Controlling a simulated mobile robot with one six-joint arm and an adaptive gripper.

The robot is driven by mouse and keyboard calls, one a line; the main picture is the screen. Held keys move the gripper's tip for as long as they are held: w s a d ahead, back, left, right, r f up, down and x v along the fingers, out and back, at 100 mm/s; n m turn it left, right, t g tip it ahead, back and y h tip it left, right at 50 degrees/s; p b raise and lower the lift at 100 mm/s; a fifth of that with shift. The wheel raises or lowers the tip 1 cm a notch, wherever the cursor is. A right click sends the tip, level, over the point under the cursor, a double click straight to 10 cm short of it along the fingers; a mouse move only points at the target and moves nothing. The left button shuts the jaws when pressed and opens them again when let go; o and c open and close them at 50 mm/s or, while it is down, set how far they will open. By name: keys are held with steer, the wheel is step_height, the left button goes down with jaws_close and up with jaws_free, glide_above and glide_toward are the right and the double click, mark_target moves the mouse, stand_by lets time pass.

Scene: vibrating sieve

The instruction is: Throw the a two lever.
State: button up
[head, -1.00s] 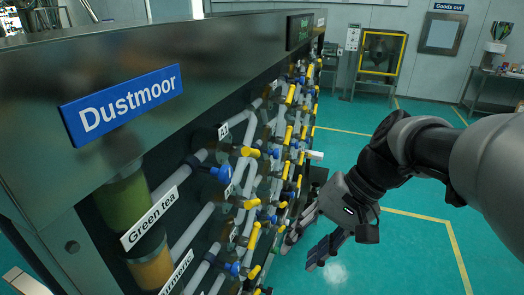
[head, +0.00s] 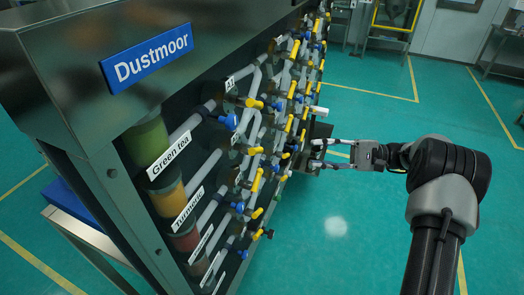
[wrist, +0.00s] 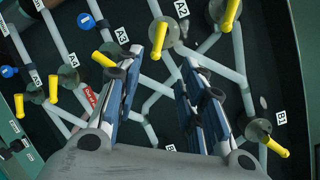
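The lever beside the A2 label is a yellow handle (wrist: 159,40) on a round grey valve, at the top middle of the wrist view. It hangs down from the valve. My gripper (wrist: 164,62) is open, with its two dark blue-grey fingers apart and nothing between them. The lever shows just beyond the gap, closer to the left fingertip; I cannot tell whether they touch. In the head view my gripper (head: 316,153) points left at the valve panel. I cannot tell the A2 lever from its neighbours there.
Other yellow levers stand close by, at A3 (wrist: 103,59), near B1 (wrist: 276,148) and at upper right (wrist: 232,13). Grey pipes and blue knobs (head: 230,122) crowd the panel. The green floor (head: 330,235) to the right is open.

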mark_target(259, 152)
steer(key=a, duration=1.7)
steer(key=shift+w, duration=0.15)
steer(key=shift+d+f, duration=0.1)
jaws_close()
